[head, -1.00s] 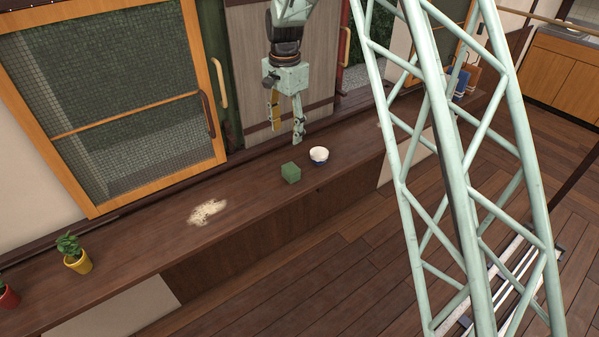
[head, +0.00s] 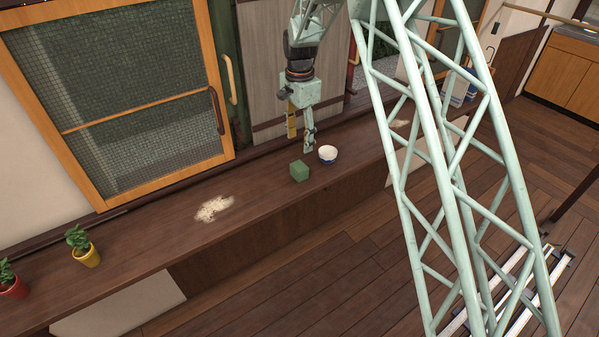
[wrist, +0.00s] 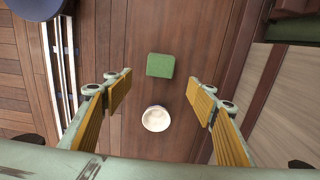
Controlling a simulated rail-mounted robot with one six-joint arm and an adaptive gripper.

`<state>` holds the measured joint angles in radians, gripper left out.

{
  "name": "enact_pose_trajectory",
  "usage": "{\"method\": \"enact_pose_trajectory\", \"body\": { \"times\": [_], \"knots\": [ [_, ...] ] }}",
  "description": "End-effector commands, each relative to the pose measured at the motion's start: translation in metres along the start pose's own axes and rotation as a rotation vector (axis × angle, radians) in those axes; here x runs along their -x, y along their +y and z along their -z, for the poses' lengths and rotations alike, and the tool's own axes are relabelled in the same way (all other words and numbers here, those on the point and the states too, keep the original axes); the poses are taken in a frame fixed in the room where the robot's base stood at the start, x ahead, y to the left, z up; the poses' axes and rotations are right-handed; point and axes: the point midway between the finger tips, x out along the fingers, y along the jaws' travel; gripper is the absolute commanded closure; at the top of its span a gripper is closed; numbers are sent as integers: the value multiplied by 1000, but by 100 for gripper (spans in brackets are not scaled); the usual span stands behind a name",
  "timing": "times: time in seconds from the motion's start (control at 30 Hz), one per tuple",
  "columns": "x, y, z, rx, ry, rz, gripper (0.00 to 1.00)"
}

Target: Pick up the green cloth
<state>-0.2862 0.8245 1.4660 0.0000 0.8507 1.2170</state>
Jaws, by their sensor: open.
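The green cloth (head: 299,171) is a small folded block on the dark wooden counter, left of a small bowl. In the wrist view the green cloth (wrist: 160,65) lies beyond the bowl, near the line midway between the fingers. My gripper (head: 300,143) is open and empty, pointing down above the counter near the cloth and bowl. In the wrist view my gripper's fingers (wrist: 167,90) are spread wide, with neither touching the cloth.
The white bowl (head: 328,154) with a blue outside stands close beside the cloth. A pale crumb-like patch (head: 214,208) lies on the counter (head: 160,240) to the left. Two potted plants, one in a yellow pot (head: 88,256) and one in a red pot (head: 14,288), stand farther left.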

Motion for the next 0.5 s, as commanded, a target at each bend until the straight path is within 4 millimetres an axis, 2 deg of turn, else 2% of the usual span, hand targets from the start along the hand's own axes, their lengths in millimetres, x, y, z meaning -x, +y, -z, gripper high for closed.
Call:
{"method": "enact_pose_trajectory", "body": {
  "times": [0.17,0.5],
  "knots": [
    [-10,0,0,0,0,-1,48],
    [-52,1,0,0,-1,-2,48]
  ]
}}
